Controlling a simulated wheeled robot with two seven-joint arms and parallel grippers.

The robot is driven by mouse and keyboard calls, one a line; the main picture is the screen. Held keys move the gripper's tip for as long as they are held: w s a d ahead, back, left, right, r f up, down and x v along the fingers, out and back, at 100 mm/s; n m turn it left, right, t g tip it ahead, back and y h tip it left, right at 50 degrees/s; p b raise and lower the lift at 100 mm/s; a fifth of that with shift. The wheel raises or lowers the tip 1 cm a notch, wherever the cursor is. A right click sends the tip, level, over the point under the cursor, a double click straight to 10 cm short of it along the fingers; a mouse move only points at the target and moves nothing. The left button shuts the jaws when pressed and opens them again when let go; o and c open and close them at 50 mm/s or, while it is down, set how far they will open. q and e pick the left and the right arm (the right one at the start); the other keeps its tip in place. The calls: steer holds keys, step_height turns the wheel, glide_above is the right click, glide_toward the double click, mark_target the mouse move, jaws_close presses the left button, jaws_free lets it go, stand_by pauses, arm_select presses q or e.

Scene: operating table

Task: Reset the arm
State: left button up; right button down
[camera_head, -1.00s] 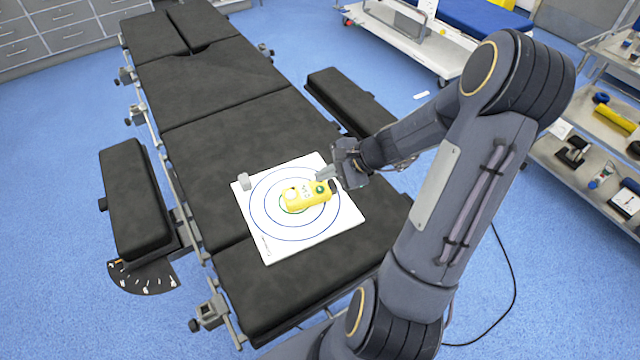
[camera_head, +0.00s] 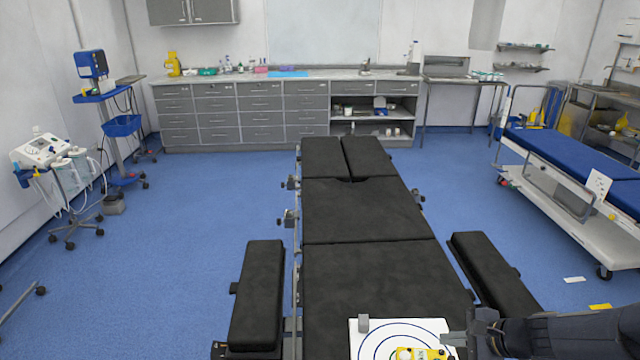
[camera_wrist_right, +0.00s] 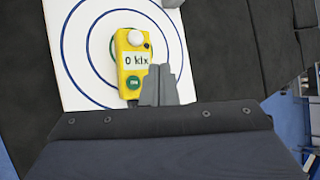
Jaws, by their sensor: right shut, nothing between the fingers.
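My right arm comes in from the lower right in the head view. Its gripper (camera_head: 456,340) is beside a yellow handheld meter (camera_head: 420,353) at the bottom edge of the picture. In the right wrist view the gripper (camera_wrist_right: 159,72) is shut and empty, its fingers together at the right side of the meter (camera_wrist_right: 131,70). I cannot tell whether they touch it. My left gripper is not in view.
The board lies on the black operating table (camera_head: 365,215), with side pads (camera_head: 258,295) left and right. A small grey block (camera_head: 363,323) sits on the board's edge. A blue-topped trolley (camera_head: 575,160) stands at right. Blue floor is open at left.

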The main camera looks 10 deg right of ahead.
steer(key=s+a+r+n+g, duration=0.2)
steer(key=s+a+r+n, duration=0.4)
steer(key=a+r+n, duration=0.4)
steer(key=s+a+r+n+h, duration=0.1)
steer(key=s+a+r+n, duration=0.1)
steer(key=s+a+n, duration=0.3)
steer(key=s+n, duration=0.3)
steer(key=s, duration=0.3)
steer(key=shift+s+a+h, duration=0.15)
steer(key=shift+s+h, duration=0.15)
steer(key=shift+s, duration=0.05)
